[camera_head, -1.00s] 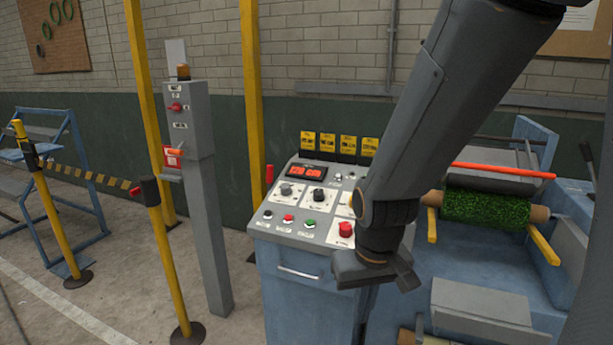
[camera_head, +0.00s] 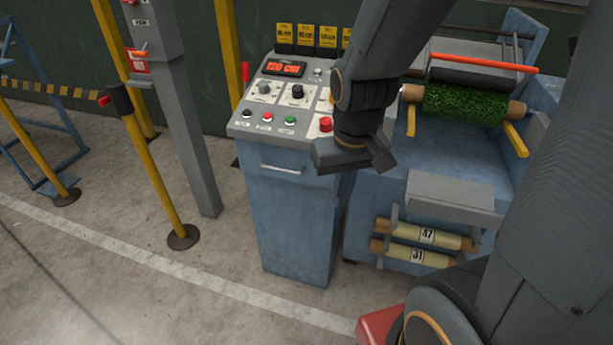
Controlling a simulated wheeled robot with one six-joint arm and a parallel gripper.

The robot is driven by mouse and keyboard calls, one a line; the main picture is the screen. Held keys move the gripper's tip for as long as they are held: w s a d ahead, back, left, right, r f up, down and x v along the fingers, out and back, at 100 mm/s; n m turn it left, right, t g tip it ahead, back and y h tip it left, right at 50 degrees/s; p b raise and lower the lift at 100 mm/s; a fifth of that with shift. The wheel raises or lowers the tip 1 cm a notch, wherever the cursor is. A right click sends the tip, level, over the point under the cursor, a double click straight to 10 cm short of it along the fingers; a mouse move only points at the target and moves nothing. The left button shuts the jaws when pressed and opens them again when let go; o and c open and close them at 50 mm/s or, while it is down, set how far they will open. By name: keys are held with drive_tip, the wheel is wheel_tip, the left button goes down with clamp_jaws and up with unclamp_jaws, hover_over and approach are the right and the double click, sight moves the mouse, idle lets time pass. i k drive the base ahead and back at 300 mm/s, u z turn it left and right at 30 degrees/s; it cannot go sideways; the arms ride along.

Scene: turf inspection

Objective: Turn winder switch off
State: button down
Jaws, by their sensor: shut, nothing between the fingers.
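The blue control console (camera_head: 285,215) stands at the middle, with a sloped grey panel on top. The panel carries a red digital display (camera_head: 284,67), a grey rotary knob (camera_head: 264,88) and a black rotary knob (camera_head: 297,92). Along its front edge are a dark button (camera_head: 246,113), a red button (camera_head: 267,117), a green button (camera_head: 290,120) and a larger red button (camera_head: 325,124). The labels are too small to read, so I cannot tell which is the winder switch. My gripper (camera_head: 352,158) is shut and empty, in front of the panel's right side, which my arm partly hides.
A grey post (camera_head: 185,130) with a red-marked box (camera_head: 136,62) stands left of the console. A yellow barrier post (camera_head: 152,175) is nearer. At right is a blue machine with a green turf roll (camera_head: 465,105) and numbered rolls (camera_head: 427,236).

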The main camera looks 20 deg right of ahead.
sight(326, 125)
drive_tip(key=u, duration=1.35)
drive_tip(key=k, duration=0.75)
drive_tip(key=z, duration=0.75)
drive_tip(key=i, duration=0.45)
drive_tip(key=u, duration=0.05)
